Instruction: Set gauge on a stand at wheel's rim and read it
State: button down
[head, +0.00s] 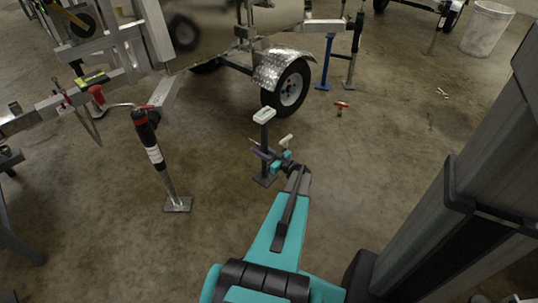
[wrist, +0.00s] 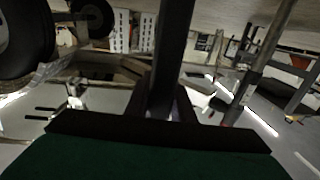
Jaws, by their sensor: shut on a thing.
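The gauge (head: 264,115) is a pale block on top of a dark upright stand (head: 264,138) with a small dark foot plate (head: 265,181). My gripper (head: 272,158) is shut on the stand's post, below the gauge. The trailer wheel (head: 289,88) has a black tyre and a light hub under a diamond-plate fender (head: 283,63). The gauge appears in front of the wheel's lower left, apart from it. I cannot tell whether the foot plate touches the floor. In the wrist view, a dark post (wrist: 170,60) crosses the middle, and the gauge's face cannot be read.
A jack with a red-and-black top (head: 151,140) stands on a foot plate to the left, beside the trailer frame. A blue stand (head: 326,65) and a small red item (head: 341,106) are right of the wheel. A pale bin (head: 487,28) is far right.

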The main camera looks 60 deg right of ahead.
jog(key=w+a+r+n+y, duration=0.3)
jog(key=w+a+r+y, duration=0.2)
jog(key=w+a+r, duration=0.7)
jog(key=w+a+r+n+y, duration=0.45)
jog(key=w+a+r, duration=0.6)
jog(key=a, duration=0.35)
jog(key=w+a+r+n+g+y, duration=0.1)
jog(key=a+r, duration=0.4)
jog(key=a, duration=0.6)
jog(key=w+a+r+n+g+y, duration=0.1)
jog(key=a+r+n+g+y, duration=0.2)
jog(key=a, duration=0.9)
jog(key=w+a+r+n+g+y, duration=0.1)
jog(key=a+r+n+g+y, duration=0.1)
jog(key=a+r+y, duration=0.3)
jog(key=a+r+g, duration=0.1)
jog(key=a+r, duration=0.2)
jog(key=a, duration=0.4)
jog(key=shift+a+r, duration=0.15)
jog(key=shift+r, duration=0.1)
